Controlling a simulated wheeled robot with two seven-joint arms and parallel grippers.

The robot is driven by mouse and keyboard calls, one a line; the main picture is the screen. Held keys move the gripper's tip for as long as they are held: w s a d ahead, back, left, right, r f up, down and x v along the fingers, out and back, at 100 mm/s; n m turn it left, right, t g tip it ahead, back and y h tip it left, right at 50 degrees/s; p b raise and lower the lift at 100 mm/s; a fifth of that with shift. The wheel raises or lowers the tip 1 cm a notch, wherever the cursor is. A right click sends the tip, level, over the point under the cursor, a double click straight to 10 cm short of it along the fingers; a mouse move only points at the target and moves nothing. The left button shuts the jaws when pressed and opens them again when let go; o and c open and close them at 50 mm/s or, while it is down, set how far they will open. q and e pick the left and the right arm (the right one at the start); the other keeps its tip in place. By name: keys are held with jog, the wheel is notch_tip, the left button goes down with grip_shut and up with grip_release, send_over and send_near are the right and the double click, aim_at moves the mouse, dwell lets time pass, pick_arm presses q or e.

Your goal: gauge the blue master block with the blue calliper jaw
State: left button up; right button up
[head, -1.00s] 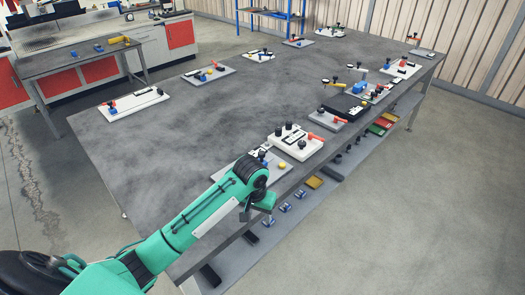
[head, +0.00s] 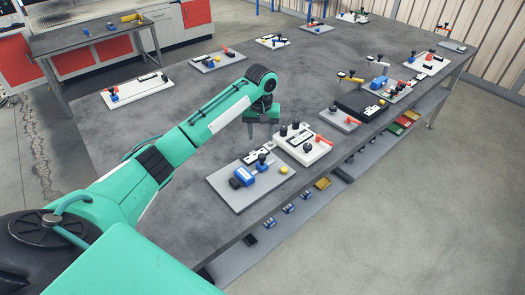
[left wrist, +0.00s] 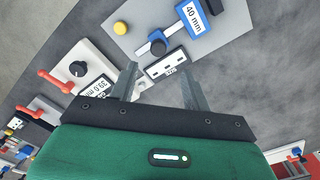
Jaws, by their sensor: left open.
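A grey plate (head: 226,192) at the near edge of the table bears a blue block (head: 243,176) with a dark knob beside it. A smaller blue jaw piece (head: 262,162) with a dark knob stands next to the block. In the left wrist view a blue body (left wrist: 190,22) is marked 40 mm, and a blue piece with a dark knob (left wrist: 157,48) adjoins it. I cannot tell for sure which is block and which is jaw. My left gripper (head: 262,130) is open and empty above the table, beyond the plate; its fingers (left wrist: 158,72) show apart. My right gripper is out of view.
A white panel (head: 303,152) with black knobs and a red lever stands right of the plate. A yellow button (head: 284,170) sits on the plate. Several other stations line the table edges. The middle of the table (head: 310,80) is clear.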

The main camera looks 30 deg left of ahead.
pick_arm(q)
send_over(262, 156)
notch_tip(262, 156, down, 4)
jog(key=shift+a+f+p, duration=0.1)
jog(key=shift+f+p, duration=0.05)
jog(key=shift+p, duration=0.25)
notch_tip(262, 156, down, 5)
jog(key=shift+r+p, duration=0.1)
jog(key=shift+p, duration=0.4)
jog(key=shift+f, duration=0.45)
jog(key=shift+c, duration=0.4)
grip_shut()
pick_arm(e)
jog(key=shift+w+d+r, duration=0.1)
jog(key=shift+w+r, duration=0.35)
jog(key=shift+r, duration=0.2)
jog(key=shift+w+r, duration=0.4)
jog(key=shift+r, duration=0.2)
